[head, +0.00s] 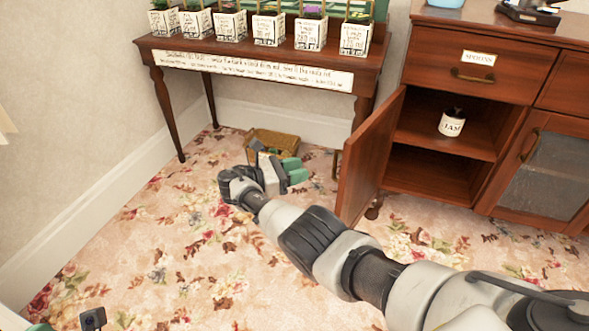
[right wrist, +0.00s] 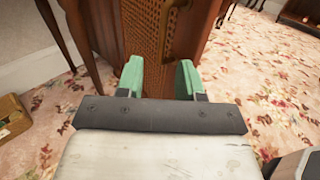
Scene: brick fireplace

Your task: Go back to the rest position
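My right arm reaches from the lower right across the head view. Its gripper (head: 294,170) is above the floor, left of the open cabinet door (head: 368,160). In the right wrist view, the two green fingers of my right gripper (right wrist: 160,80) stand apart with nothing held between them. The door's woven panel (right wrist: 149,50) and handle lie beyond the fingers. A small part of my left gripper (head: 40,327) seems to show at the bottom left edge of the head view; its fingers are mostly cut off.
A brown basket (head: 272,142) stands on the floor behind my right gripper, under the side table (head: 140,47) with several potted plants. The open cabinet (head: 425,132) holds a white jar (head: 452,123). Flowered carpet (head: 150,240) is clear at left.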

